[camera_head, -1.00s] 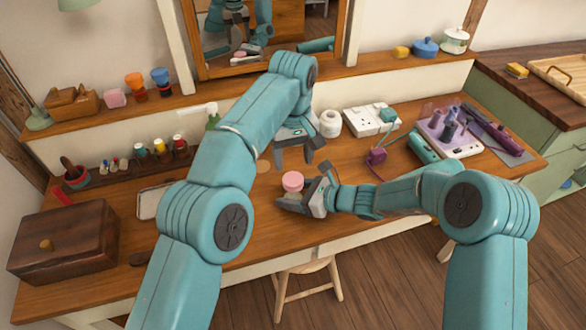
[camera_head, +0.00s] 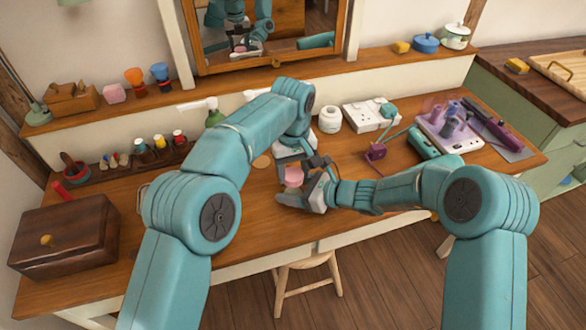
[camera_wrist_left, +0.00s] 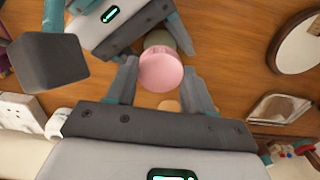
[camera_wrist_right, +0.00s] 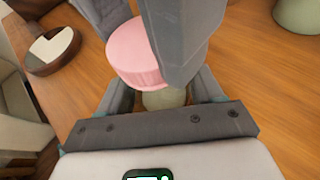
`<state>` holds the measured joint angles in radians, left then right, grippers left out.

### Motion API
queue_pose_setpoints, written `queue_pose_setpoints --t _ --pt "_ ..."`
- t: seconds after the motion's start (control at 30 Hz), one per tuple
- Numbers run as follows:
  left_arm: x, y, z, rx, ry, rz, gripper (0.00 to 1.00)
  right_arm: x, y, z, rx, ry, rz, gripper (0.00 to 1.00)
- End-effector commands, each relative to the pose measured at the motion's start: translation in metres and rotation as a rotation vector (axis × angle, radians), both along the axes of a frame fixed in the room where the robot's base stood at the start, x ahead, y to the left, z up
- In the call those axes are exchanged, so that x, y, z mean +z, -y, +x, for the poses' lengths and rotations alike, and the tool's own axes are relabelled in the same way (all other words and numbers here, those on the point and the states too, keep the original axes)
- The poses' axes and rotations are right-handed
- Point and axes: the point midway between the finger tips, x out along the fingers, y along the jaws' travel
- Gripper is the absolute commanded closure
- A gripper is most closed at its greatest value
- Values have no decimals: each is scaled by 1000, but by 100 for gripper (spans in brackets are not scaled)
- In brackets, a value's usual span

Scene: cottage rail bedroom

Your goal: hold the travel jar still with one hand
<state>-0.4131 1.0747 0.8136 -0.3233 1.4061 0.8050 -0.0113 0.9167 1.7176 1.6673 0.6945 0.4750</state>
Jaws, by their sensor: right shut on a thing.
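The travel jar has a pink lid (camera_head: 292,177) and a pale greenish body, seen below the lid in the right wrist view (camera_wrist_right: 163,98). It stands near the front middle of the dressing table (camera_head: 245,215). My right gripper (camera_head: 297,197) is shut on the jar's body, below the lid. My left gripper (camera_head: 298,165) is above the jar. In the left wrist view its open fingers (camera_wrist_left: 161,85) lie on both sides of the pink lid (camera_wrist_left: 160,70), with gaps visible. One left finger partly hides the lid in the right wrist view.
A white jar (camera_head: 330,120) and a power strip (camera_head: 370,115) stand behind. A purple cord lies to the right, near a tray of purple tools (camera_head: 450,130). A wooden box (camera_head: 65,235) and small bottles (camera_head: 160,147) are at left. A stool (camera_head: 305,265) stands in front.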

Motion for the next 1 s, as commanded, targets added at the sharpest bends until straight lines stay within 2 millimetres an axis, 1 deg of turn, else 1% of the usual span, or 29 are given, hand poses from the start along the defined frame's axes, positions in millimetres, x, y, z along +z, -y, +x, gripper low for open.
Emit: queue_pose_setpoints --t 0.13,0.23,0.27,0.5,0.6,0.63,0.77,0.8,0.87,0.9,1.0 --pt "0 0 0 -16 0 0 85 0 0 0 -1 1 1 100" --pt "0 0 0 -128 0 0 85 0 0 0 -1 1 1 100" --pt "0 0 0 -187 0 0 85 0 0 0 -1 1 1 100" --pt "0 0 0 -777 1 2 85 0 0 0 -1 1 1 100" --pt "0 0 0 -966 0 2 85 0 0 0 -1 1 1 100" --pt "-1 0 0 -1008 0 2 85 0 0 0 -1 1 1 100" --pt "0 0 0 -994 0 2 85 0 0 0 -1 1 1 100" --pt "0 0 0 -994 0 2 42 0 0 0 -1 1 1 100" --pt "0 0 0 -993 0 2 22 0 0 0 -1 1 1 100" --pt "-1 0 0 -993 0 2 19 0 0 0 -1 1 1 100" --pt "0 1 -1 -994 -1 -1 19 0 0 0 -1 1 1 100"
